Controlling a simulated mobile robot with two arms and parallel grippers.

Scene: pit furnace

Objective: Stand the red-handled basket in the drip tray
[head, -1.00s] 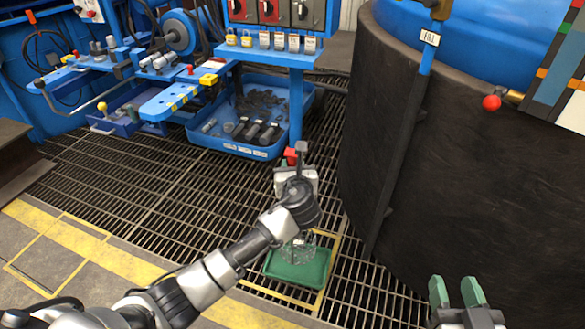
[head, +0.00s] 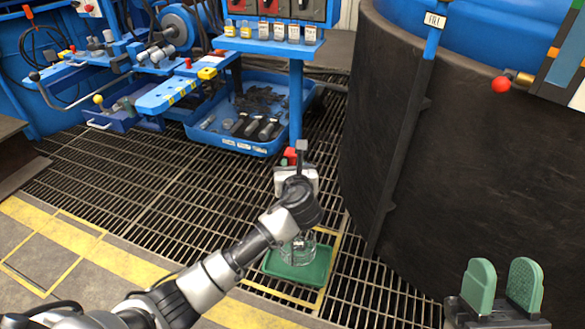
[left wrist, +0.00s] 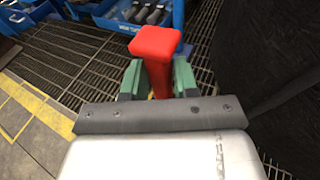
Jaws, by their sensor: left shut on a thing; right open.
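The wire basket (head: 298,250) hangs upright below my left wrist in the head view, over the green drip tray (head: 312,274). Its red handle (head: 290,155) shows past my wrist, and it fills the middle of the left wrist view (left wrist: 157,55). My left gripper (left wrist: 157,82) is shut on the red handle, one green finger on each side. I cannot tell whether the basket's bottom touches the tray. My arm hides the basket's upper part. My right gripper (head: 505,285) is open and empty at the lower right, with its green fingers apart.
The tray lies on a floor grating inside a yellow-marked rectangle. A large dark round furnace wall (head: 450,150) stands close on the right. A blue bin (head: 236,145) with dark parts sits behind, beside a blue post (head: 296,100). Open grating (head: 130,190) lies to the left.

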